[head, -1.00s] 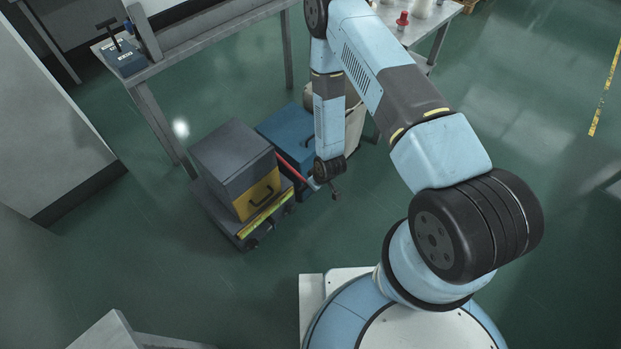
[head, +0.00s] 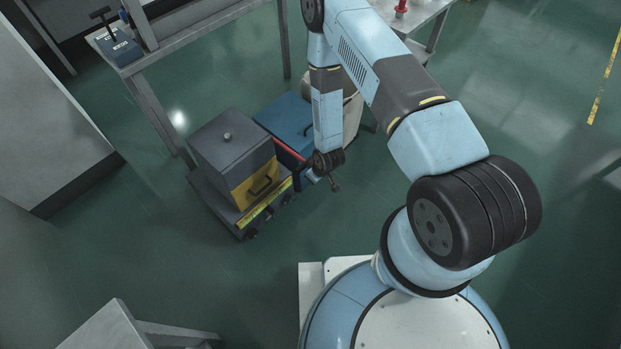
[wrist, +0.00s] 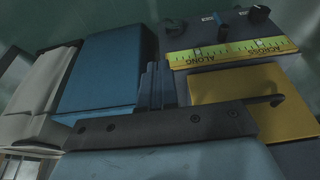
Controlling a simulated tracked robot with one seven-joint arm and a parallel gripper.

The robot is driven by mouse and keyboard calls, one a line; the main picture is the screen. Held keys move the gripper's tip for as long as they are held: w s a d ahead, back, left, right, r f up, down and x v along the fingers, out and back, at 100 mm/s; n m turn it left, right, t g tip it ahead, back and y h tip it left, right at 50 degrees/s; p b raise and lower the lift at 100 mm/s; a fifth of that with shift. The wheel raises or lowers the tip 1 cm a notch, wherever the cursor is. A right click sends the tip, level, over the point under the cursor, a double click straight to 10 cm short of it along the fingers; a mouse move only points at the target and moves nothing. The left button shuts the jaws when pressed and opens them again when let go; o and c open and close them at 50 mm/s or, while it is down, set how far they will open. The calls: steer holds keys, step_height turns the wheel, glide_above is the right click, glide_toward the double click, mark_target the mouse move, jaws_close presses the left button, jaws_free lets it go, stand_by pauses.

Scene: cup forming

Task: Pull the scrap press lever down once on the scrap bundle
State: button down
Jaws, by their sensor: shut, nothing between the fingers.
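The press appears to be the grey box (head: 215,148) with a yellow front panel (head: 252,187) and a black handle, on a low wheeled base. A round knob (head: 227,136) stands on its top. A red bar (head: 288,150), which looks like the lever, lies at its far right side by the blue box; its end is hidden near my wrist. My gripper (wrist: 157,78) is shut and empty. In the wrist view it points between the blue box and the yellow panel (wrist: 250,100). The red bar does not show there, so I cannot tell contact. I cannot make out the scrap bundle.
The blue box (head: 288,118) stands behind the press, with a pale bin (head: 352,115) beyond it. A yellow ALONG/ACROSS strip (wrist: 232,54) edges the base. A bench (head: 205,28) with a small dark device (head: 118,46) stands behind.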

steer(key=shift+w+a+r, duration=0.2)
steer(key=shift+w+a, duration=0.35)
steer(key=shift+a, duration=0.15)
steer(key=shift+r, duration=0.1)
steer(key=s+d+v, duration=0.1)
steer(key=v, duration=1.2)
steer(key=shift+d, duration=0.2)
steer(key=shift+s, duration=0.15)
stand_by(0.6)
